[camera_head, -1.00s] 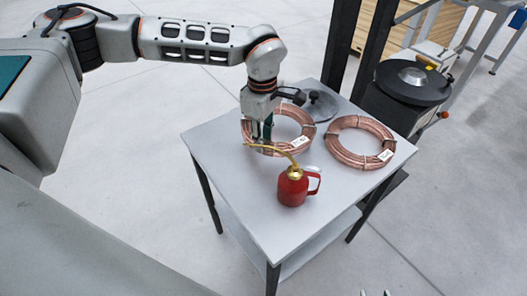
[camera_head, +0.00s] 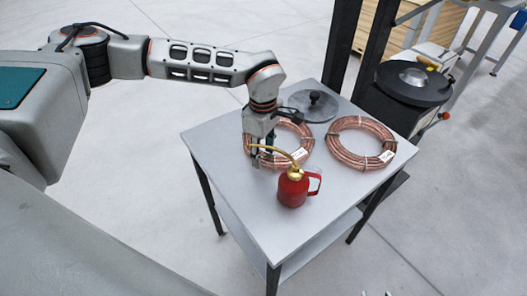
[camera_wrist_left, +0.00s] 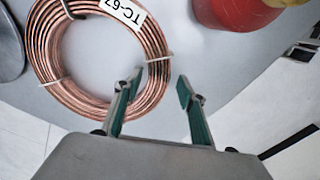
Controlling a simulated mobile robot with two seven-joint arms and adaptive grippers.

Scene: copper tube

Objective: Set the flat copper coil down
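A flat copper coil (camera_head: 300,150) lies flat on the small grey table at its left side, just behind the oil can. In the left wrist view the coil (camera_wrist_left: 53,62) shows a white tag and pale ties. My left gripper (camera_head: 262,160) is low at the coil's near left edge. In the left wrist view its fingers (camera_wrist_left: 160,79) stand apart, one over the ring and one outside its rim, with nothing clamped between them. Only two small tips, which look like my right gripper's (camera_head: 375,293), show apart at the bottom edge.
A red oil can (camera_head: 292,190) with a brass spout stands close in front of the gripper. A second copper coil (camera_head: 345,157) lies to the right. A grey knobbed disc (camera_head: 325,112) lies behind. The front of the table (camera_head: 275,235) is clear.

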